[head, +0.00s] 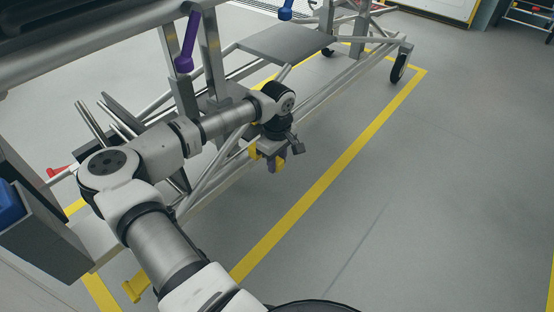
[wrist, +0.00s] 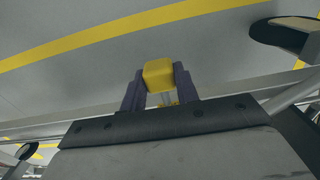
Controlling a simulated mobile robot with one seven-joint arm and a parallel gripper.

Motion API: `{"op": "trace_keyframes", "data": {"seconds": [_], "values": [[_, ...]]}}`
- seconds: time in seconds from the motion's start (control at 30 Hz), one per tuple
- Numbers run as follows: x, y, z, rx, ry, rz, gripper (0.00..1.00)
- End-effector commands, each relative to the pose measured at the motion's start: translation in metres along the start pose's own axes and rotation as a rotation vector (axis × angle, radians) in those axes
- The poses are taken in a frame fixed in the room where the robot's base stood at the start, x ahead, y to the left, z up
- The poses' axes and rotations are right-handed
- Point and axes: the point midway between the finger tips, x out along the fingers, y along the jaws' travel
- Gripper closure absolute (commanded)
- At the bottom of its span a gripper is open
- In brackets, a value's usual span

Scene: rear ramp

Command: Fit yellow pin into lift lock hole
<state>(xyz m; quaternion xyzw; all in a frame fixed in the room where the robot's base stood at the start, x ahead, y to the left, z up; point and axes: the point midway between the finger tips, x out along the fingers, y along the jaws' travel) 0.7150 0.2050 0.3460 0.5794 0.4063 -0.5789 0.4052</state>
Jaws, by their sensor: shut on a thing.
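The yellow pin (wrist: 158,74) is between the two dark purple-grey fingers of my gripper (wrist: 160,88) in the wrist view. Its block-shaped yellow head faces the camera, and a thin pale shaft with more yellow shows below it. In the head view my gripper (head: 277,160) points down beside the metal frame's lower rails, with bits of yellow at its fingers. The gripper is shut on the pin. I cannot make out the lift lock hole in either view, nor whether the pin touches the frame.
A tubular metal frame (head: 318,92) on wheels runs from left to upper right, with a flat grey plate (head: 285,42). A purple handle (head: 187,42), a blue handle (head: 286,10) and a red handle (head: 57,170) are on or near it.

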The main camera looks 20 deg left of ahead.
Motion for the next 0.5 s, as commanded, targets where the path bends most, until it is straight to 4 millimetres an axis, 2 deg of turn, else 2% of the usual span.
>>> {"op": "trace_keyframes", "data": {"seconds": [0.5], "values": [[0.0,0.0,-0.012,-0.001,0.0,0.001,0.92]]}}
